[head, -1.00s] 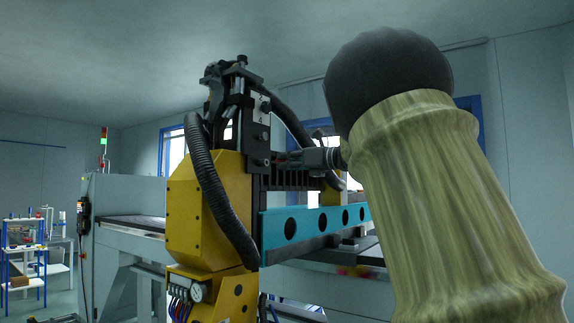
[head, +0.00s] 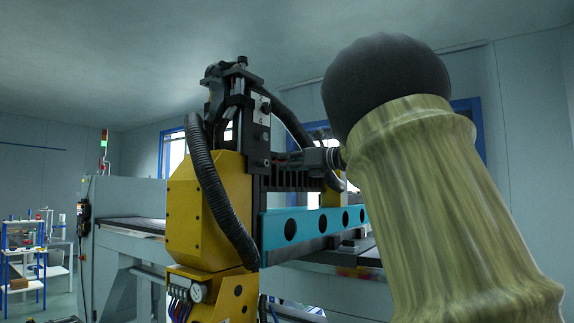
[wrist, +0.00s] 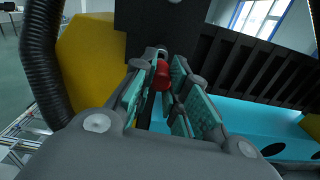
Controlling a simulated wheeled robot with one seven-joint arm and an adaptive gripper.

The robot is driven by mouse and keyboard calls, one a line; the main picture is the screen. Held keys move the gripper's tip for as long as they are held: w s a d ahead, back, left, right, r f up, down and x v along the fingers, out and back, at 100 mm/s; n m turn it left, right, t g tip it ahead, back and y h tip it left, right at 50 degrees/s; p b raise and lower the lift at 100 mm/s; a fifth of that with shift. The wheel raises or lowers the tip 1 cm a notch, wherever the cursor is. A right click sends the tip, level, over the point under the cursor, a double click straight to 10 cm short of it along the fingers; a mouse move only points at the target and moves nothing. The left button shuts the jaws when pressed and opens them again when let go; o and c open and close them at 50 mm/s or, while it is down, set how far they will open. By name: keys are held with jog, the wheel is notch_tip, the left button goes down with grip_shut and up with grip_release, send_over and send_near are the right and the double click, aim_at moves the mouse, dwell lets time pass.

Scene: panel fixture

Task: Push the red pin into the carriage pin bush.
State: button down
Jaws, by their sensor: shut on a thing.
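The red pin (wrist: 162,76) shows in the wrist view between the teal-padded fingers of my gripper (wrist: 164,86), near their tips. My gripper is shut on it. A small grey round part (wrist: 158,53) sits just beyond the pin, against the dark carriage (wrist: 178,28); I cannot tell whether it is the bush or how deep the pin is in it. In the head view my gripper (head: 312,159) reaches in from the right to the black carriage (head: 262,135) on the yellow machine.
The yellow housing (head: 208,210) and a black corrugated hose (head: 205,165) stand left of the carriage. A teal beam (head: 275,235) with round holes runs below my gripper. Black fins (wrist: 250,65) lie close on the right in the wrist view.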

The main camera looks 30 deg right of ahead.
aim_at(277, 161)
jog(key=shift+x, duration=1.9)
dwell(0.8)
jog(key=c, duration=1.3)
grip_release()
jog(key=shift+w+a, duration=0.1)
